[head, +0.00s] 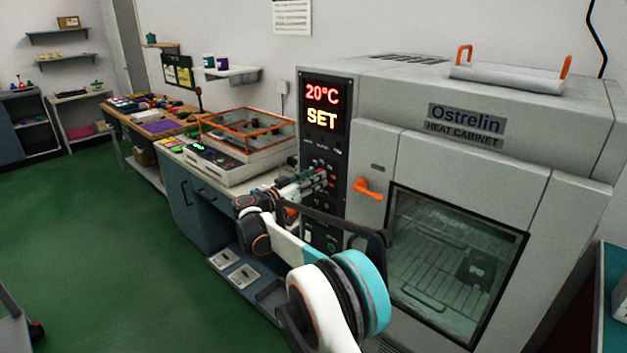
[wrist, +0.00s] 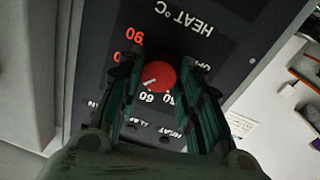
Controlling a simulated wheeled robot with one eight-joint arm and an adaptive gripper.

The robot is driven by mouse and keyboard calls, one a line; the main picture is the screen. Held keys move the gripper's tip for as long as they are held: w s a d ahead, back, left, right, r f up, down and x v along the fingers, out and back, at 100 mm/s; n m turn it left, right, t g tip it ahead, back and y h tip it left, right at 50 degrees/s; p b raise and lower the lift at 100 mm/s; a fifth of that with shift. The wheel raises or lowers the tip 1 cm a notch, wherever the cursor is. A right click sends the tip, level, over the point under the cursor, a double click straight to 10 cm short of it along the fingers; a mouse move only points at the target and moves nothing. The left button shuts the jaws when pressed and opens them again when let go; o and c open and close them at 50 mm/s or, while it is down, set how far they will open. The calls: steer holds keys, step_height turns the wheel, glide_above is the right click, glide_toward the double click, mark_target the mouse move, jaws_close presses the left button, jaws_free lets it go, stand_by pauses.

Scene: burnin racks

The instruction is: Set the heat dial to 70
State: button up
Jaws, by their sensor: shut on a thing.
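The heat dial (wrist: 158,74) is a round red knob on the dark control panel, seen upside down in the wrist view. Its white pointer mark slants to the lower left, just past the printed 60 on the side of the higher numbers. An orange 90 shows above it; a mark on the left is partly hidden by a finger. My gripper (wrist: 158,83) is shut on the dial, one finger on each side. In the head view my gripper (head: 322,180) is at the panel, covering the dial. The display (head: 322,106) reads 20°C and SET.
The heat cabinet (head: 480,165) has an orange door handle (head: 368,189) right of the panel, close to my arm. Its glass door window (head: 455,262) is shut. A bench with an orange-framed case (head: 245,135) stands left of it.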

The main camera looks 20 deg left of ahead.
steer(key=shift+f, duration=0.1)
stand_by(0.4)
steer(key=o, duration=1.1)
steer(key=shift+c, duration=0.2)
steer(key=v, duration=1.2)
steer(key=shift+a, duration=0.1)
